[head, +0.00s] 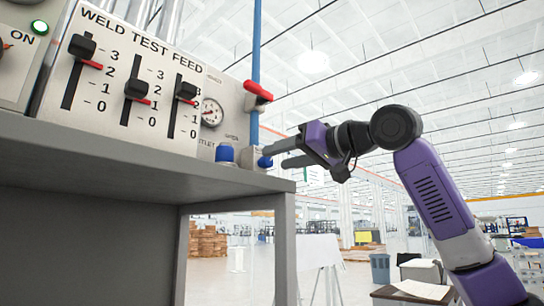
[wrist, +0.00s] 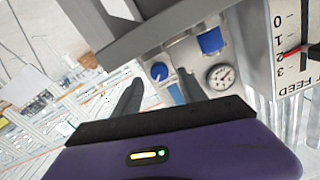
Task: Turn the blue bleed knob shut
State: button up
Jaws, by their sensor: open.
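A small round blue knob (head: 265,162) sits on the side of a pale valve block at the right end of the panel. I take it for the bleed knob. In the wrist view the blue knob (wrist: 158,71) shows its face with a light mark across it. My gripper (head: 273,157) is open, its fingers pointing left at the knob. In the wrist view the fingertips (wrist: 160,79) lie either side of the knob's line, with nothing held between them. I cannot tell whether a finger touches it.
A larger blue fitting (head: 225,154) and a gauge (head: 211,112) are close by on the panel. A red lever (head: 258,90) on a blue pipe (head: 256,45) stands above the knob. The slider panel (head: 125,85) is at left, above a grey shelf (head: 150,155). Open hall lies right.

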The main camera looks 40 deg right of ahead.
aim_at(270, 160)
jog(key=shift+w+p, duration=0.35)
jog(key=shift+w, duration=1.35)
grip_shut()
